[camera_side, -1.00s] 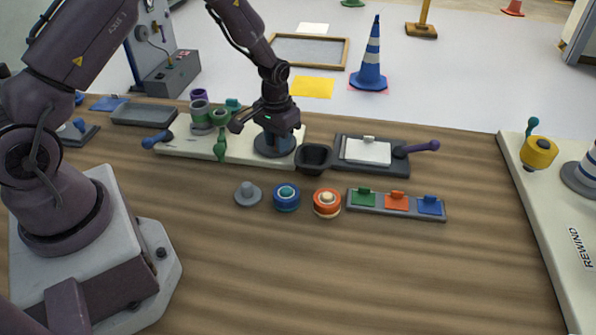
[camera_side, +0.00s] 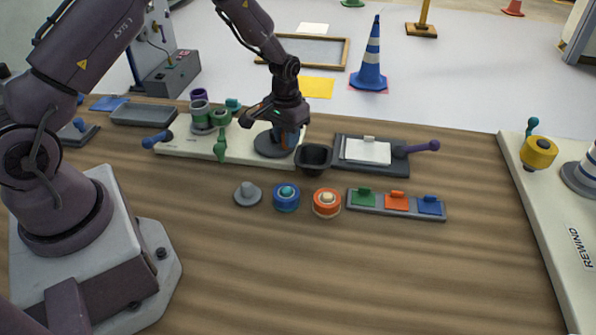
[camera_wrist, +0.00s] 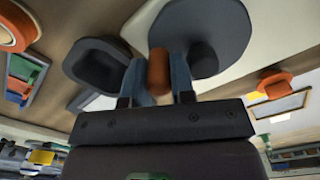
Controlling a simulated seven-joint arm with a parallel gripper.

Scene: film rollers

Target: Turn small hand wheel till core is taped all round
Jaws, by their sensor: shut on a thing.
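A dark grey round wheel (camera_side: 268,146) lies at the right end of a cream base plate (camera_side: 230,151). In the wrist view the wheel (camera_wrist: 212,25) shows behind the fingers, with an orange-brown handle (camera_wrist: 158,66) between them. My gripper (camera_side: 287,137) is over the wheel's right part, its blue fingers shut on that handle; in the wrist view my gripper (camera_wrist: 158,75) grips it from both sides. I cannot tell how much tape is around any core.
A black cup (camera_side: 314,158) stands close right of the wheel, beside a dark tray (camera_side: 372,165) with a purple-handled lever (camera_side: 422,147). The front table is clear.

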